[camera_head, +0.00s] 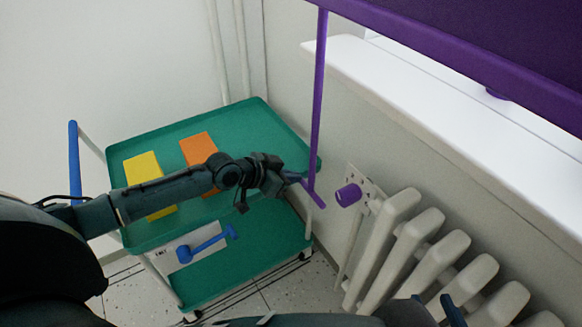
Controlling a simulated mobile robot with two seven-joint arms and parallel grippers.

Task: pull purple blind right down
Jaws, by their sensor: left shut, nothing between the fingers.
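The purple blind (500,40) hangs across the top right, with its lower edge above the white sill. A thin purple pull rod (318,100) hangs down at its left end and ends in a small crossbar handle (314,191). My left gripper (296,180) is at the rod's lower end, just left of the handle. It is shut with nothing held. Its tips overlap the handle in the picture, and I cannot tell whether they touch it.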

